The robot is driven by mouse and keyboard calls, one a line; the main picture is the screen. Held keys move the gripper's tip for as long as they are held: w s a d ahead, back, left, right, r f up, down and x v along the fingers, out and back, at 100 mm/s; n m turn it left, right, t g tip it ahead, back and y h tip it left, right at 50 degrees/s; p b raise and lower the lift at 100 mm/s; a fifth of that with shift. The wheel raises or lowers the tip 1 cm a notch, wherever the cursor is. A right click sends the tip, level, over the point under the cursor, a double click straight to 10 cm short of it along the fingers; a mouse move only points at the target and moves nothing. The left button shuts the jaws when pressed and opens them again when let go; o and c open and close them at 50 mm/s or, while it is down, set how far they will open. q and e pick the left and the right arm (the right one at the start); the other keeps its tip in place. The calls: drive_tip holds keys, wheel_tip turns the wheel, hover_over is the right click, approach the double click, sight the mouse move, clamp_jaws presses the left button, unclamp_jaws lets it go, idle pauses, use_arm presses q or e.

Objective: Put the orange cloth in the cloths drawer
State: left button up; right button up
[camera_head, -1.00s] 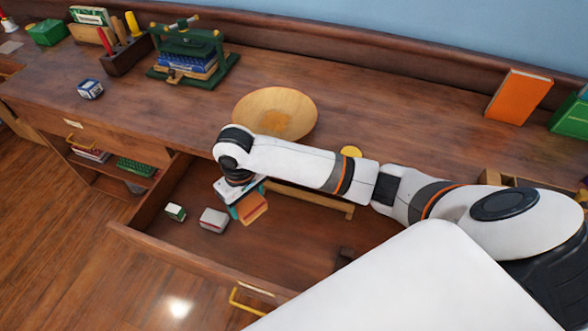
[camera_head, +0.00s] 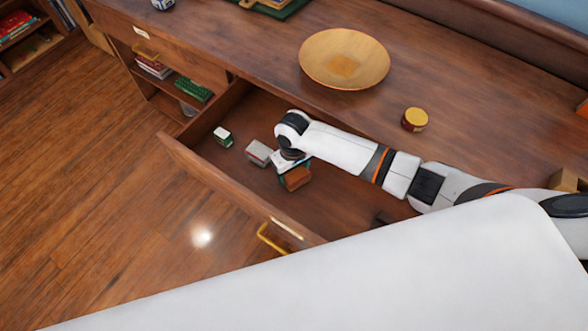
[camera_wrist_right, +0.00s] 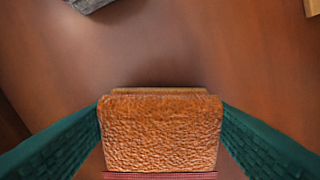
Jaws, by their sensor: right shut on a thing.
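The orange cloth (camera_head: 296,179) is a small folded, rough-textured block. In the right wrist view the cloth (camera_wrist_right: 160,135) sits between two dark green fingers. My right gripper (camera_wrist_right: 160,118) is shut on it. In the head view my right gripper (camera_head: 294,172) reaches down inside the open wooden drawer (camera_head: 225,184), with the cloth low over the drawer floor. I cannot tell for sure whether the cloth touches the floor. My left gripper is not in view.
In the drawer, a grey-and-red block (camera_head: 259,153) lies close left of the gripper, and a green-and-white block (camera_head: 223,136) lies farther left. Drawer floor to the right is partly bare.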

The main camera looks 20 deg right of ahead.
drive_tip(key=shift+f, duration=0.2)
drive_tip(key=o, duration=0.9)
wheel_tip(320, 180, up, 12)
drive_tip(key=shift+r+p, duration=0.2)
drive_tip(key=shift+p, duration=0.5)
